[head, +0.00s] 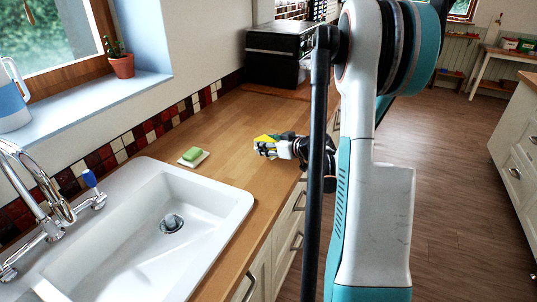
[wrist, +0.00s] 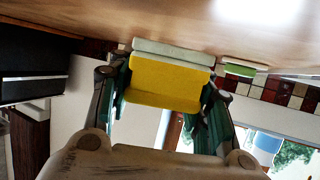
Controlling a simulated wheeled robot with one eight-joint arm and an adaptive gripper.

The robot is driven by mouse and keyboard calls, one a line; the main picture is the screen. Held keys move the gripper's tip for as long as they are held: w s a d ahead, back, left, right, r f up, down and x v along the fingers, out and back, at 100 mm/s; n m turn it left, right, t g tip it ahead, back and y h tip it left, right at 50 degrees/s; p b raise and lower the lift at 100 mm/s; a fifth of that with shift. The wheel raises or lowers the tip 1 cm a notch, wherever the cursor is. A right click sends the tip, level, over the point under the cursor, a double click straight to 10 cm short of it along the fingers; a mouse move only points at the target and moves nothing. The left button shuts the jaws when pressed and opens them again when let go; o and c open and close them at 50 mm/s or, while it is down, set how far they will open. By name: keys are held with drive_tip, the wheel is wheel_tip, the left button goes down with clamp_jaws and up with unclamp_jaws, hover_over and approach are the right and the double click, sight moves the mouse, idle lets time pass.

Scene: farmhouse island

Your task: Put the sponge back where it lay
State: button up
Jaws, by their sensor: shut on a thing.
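The sponge is a yellow block (wrist: 165,82) with a pale grey-green layer along one long side. My gripper (wrist: 160,92) is shut on it, one finger at each end. In the head view the sponge (head: 264,139) is a small yellow patch, partly hidden by my gripper (head: 266,147), over the wooden counter (head: 236,110) to the right of the sink. I cannot tell whether the sponge touches the counter.
A green soap bar (head: 192,154) lies on a white dish (head: 193,160) left of my gripper, behind the white sink (head: 150,235). A black appliance (head: 277,55) stands at the far end. The counter between the dish and the appliance is clear.

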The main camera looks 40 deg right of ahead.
drive_tip(key=shift+f+b, duration=0.4)
drive_tip(key=shift+f, duration=1.15)
drive_tip(key=shift+f, duration=0.2)
drive_tip(key=o, duration=1.2)
drive_tip(key=shift+r, duration=0.1)
drive_tip(key=shift+o, duration=0.2)
drive_tip(key=shift+r, duration=0.1)
drive_tip(key=shift+s+r, duration=0.1)
drive_tip(key=shift+r, duration=0.05)
drive_tip(key=p+v, duration=0.3)
drive_tip(key=v, duration=0.8)
drive_tip(key=shift+s+r, duration=0.1)
drive_tip(key=shift+s, duration=0.3)
